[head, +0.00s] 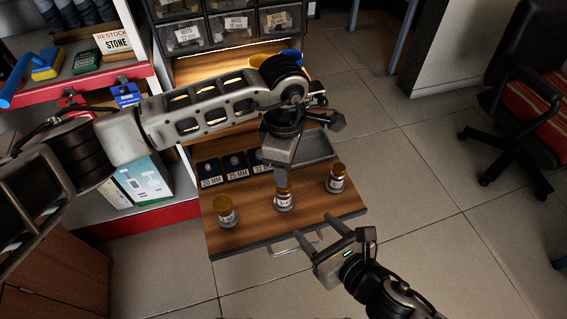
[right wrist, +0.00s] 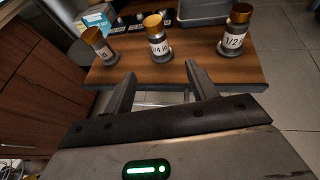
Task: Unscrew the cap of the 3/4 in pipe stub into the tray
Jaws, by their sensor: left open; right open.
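Three pipe stubs with brass-coloured caps stand upright on the wooden bench. The middle stub (head: 284,203), whose label ends in "/4 IN" in the right wrist view (right wrist: 159,45), has its cap (right wrist: 153,23) on. My left gripper (head: 289,184) is open above the middle stub and partly hides its cap in the head view. Whether it touches the cap is unclear. My right gripper (head: 317,228) is open and empty at the bench's front edge, and its fingers in the right wrist view (right wrist: 160,72) point toward the middle stub. The grey tray (head: 318,147) lies behind the stubs, partly hidden by my left gripper.
A left stub (head: 225,212) and a right stub (head: 336,179), labelled "1/2" in the right wrist view (right wrist: 232,40), flank the middle one, both capped. Size cards (head: 235,165) lie at the back left. Drawers (head: 225,25) stand behind. The bench front (head: 255,238) is clear.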

